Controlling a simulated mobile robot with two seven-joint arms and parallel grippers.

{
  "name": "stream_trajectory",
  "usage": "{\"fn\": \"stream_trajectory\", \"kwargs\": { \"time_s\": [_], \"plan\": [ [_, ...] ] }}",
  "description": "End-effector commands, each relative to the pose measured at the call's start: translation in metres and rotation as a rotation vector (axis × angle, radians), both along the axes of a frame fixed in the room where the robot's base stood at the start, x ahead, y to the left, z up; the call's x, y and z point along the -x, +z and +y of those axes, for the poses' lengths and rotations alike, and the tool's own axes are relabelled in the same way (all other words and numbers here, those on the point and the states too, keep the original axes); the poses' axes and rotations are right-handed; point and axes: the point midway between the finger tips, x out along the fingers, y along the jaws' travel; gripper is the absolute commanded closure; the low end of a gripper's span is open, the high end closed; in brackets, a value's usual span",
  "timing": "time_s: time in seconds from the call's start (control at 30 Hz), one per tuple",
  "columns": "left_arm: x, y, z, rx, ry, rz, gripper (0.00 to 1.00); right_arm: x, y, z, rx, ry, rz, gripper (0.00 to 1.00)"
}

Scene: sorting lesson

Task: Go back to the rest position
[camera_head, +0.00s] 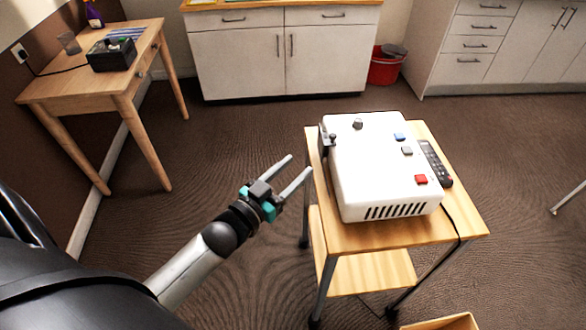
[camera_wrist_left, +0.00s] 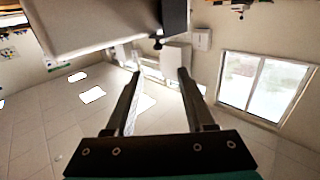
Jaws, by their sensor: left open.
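My left gripper (camera_head: 290,172) is open and empty in the head view, with two parallel grey fingers apart. It is in the air to the left of the white box-shaped machine (camera_head: 375,165) and does not appear to touch it. In the left wrist view my left gripper (camera_wrist_left: 157,72) shows its two dark fingers with nothing between them. A pale body with a dark part, probably the machine (camera_wrist_left: 85,22), fills the top left of that view. My right gripper is not in view.
The machine and a black remote (camera_head: 435,163) are on a wooden trolley (camera_head: 455,222), close right of my left gripper. A wooden table (camera_head: 65,87) stands at the upper left. Cabinets (camera_head: 285,55) and a red bucket (camera_head: 385,68) are at the back. Carpet between is clear.

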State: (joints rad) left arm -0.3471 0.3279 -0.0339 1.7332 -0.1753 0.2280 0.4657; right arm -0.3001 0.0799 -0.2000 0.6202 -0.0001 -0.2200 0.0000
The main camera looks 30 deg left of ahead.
Motion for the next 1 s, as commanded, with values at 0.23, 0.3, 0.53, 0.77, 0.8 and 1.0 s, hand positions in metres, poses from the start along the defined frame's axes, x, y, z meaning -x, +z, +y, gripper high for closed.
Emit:
{"fn": "stream_trajectory", "kwargs": {
  "time_s": [0.23,0.3,0.53,0.77,0.8,1.0],
  "plan": [
    [0.000,0.000,0.000,0.000,0.000,0.000,0.46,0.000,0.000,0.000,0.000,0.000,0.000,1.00],
    [0.000,-0.001,0.000,-0.001,0.001,0.003,0.46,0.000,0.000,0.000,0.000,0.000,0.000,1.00],
    [0.015,-0.080,0.008,-0.028,0.057,0.190,0.46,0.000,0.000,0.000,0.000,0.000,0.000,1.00],
    [0.093,-0.236,0.011,-0.111,0.120,0.607,0.46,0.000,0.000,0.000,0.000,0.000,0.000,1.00],
    [0.113,-0.260,0.009,-0.128,0.122,0.682,0.46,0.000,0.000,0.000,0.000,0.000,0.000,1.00],
    [0.229,-0.355,-0.007,-0.212,0.093,1.050,0.46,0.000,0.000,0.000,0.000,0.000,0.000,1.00]
  ]
}}
